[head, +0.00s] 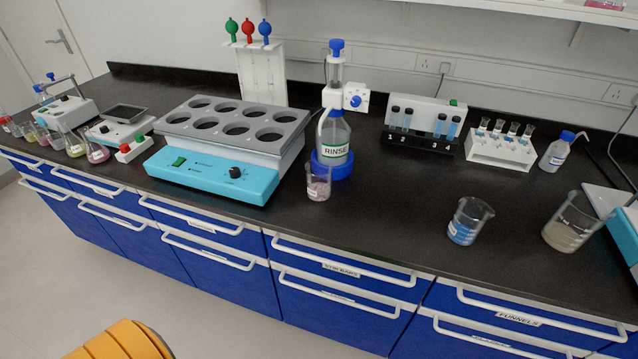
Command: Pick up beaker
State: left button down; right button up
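Several glass beakers stand upright on the black bench top. One with pinkish contents (319,188) is near the front edge, beside the rinse bottle. A beaker with blue contents (463,232) and a larger beaker with beige contents (568,235) stand at the right. The frame does not show which beaker the task names. Neither of my grippers is in view.
A multi-hole heating unit (215,180) fills the left middle. The rinse bottle (334,140), a tube rack (420,145) and a white vial rack (500,152) stand behind. The black bench (400,205) is clear between the pink and blue beakers. Blue drawers with white handles line the front.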

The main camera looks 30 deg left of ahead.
aim_at(319, 170)
jog(key=j+z, duration=0.2)
jog(key=j, duration=0.2)
jog(key=k+j+z, duration=0.2)
jog(key=j, duration=0.2)
jog(key=k+j+z, duration=0.2)
jog(key=j, duration=0.25)
jog(key=i, duration=0.1)
